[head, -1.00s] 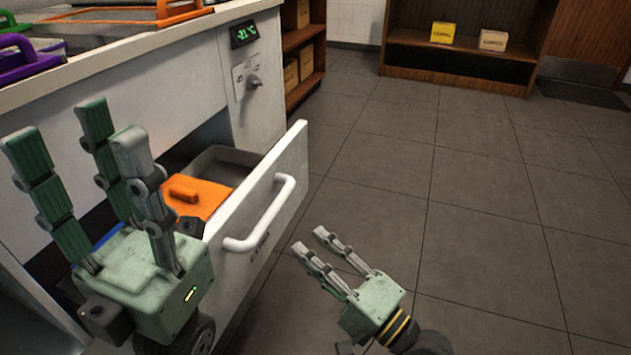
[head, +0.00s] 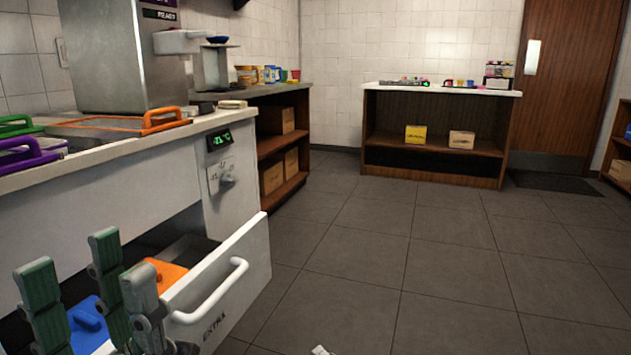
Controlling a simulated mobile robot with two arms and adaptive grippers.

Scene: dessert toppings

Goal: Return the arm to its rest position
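My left gripper (head: 90,268) stands at the lower left of the head view with its green and grey fingers pointing up. The fingers are spread and nothing shows between them. It is in front of an open white drawer (head: 242,264) and hides part of it. The drawer holds a container with an orange lid (head: 168,272) and one with a blue lid (head: 86,322). Only a small pale tip of my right gripper (head: 321,350) shows at the bottom edge. The rest of it is out of view.
The white counter (head: 215,118) carries bins with orange, purple and green frames. A wooden shelf unit (head: 285,150) stands beyond it, and another counter (head: 440,135) stands at the back. The tiled floor (head: 430,265) right of the drawer is clear.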

